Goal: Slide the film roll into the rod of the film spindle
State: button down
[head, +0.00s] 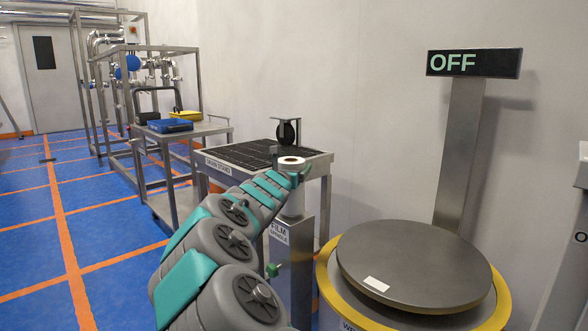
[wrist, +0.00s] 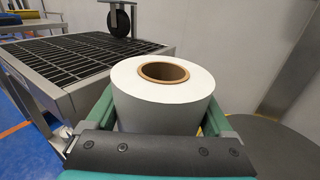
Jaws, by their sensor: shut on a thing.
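The white film roll (head: 291,161) is upright in my gripper (head: 294,176), its brown core facing up. In the wrist view the roll (wrist: 165,105) sits between the two green fingers of my gripper (wrist: 158,112), which is shut on it. No rod shows through the core opening. The film spindle (head: 290,260) is a grey metal post with a label, right below the roll in the head view. Its rod is not visible. A pale cylindrical part shows just under my gripper; I cannot tell whether it is roll or spindle.
A round machine (head: 415,265) with a yellow rim stands at right, below an OFF display (head: 474,63). A cart (head: 180,130) stands further left.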

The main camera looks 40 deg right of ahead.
jog(key=shift+f+b, duration=0.8)
jog(key=shift+f, duration=0.05)
grip_release()
jog(key=shift+b+v, duration=0.85)
jog(key=shift+v, duration=1.65)
jog(key=shift+a, duration=0.1)
jog(key=v, duration=0.7)
jog(key=shift+s+a, duration=0.25)
